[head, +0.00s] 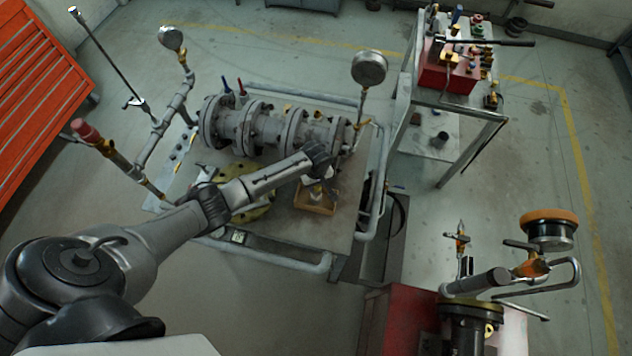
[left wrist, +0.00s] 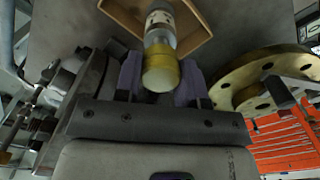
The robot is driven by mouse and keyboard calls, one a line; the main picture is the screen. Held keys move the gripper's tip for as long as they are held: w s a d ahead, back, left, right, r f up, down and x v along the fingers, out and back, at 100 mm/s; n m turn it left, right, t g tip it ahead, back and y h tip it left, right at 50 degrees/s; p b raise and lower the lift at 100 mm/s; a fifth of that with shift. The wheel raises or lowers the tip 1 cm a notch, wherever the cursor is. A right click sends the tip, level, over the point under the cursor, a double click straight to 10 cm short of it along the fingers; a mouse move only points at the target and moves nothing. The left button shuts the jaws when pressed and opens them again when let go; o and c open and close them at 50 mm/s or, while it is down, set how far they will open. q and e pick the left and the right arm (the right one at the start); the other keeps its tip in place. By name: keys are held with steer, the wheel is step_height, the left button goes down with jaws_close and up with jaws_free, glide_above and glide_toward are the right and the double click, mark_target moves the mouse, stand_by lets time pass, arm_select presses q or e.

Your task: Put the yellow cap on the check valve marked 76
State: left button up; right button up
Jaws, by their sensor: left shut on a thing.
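My left gripper (left wrist: 160,82) points down over a small tan tray and is shut on the yellow cap (left wrist: 161,76). In the left wrist view the cap sits between its two fingers. A whitish-grey cylindrical part with dark marks (left wrist: 158,38) stands at the tray, directly in line beyond the cap. I cannot tell whether cap and part touch, and I cannot read a number on the part. In the head view my left gripper (head: 319,185) is above the tan tray (head: 316,208) and hides much of what is in it.
The bench (head: 285,222) carries a large flanged pipe valve (head: 262,130) behind the tray. A yellowish flange (left wrist: 270,82) lies beside the tray. Gauges on thin pipes (head: 370,68) rise at the bench's back. A tool cart (head: 447,78) stands at right.

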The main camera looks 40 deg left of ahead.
arm_select(q)
steer(key=shift+p, duration=0.35)
stand_by(0.3)
steer(key=shift+f, duration=0.4)
stand_by(0.5)
steer(key=shift+f, duration=0.1)
stand_by(0.6)
steer(key=shift+f, duration=0.2)
stand_by(0.6)
steer(key=shift+f, duration=0.25)
stand_by(0.4)
steer(key=o, duration=1)
steer(key=shift+c, duration=0.2)
steer(key=o, duration=0.5)
steer(key=shift+r+p, duration=0.15)
steer(key=shift+p, duration=0.2)
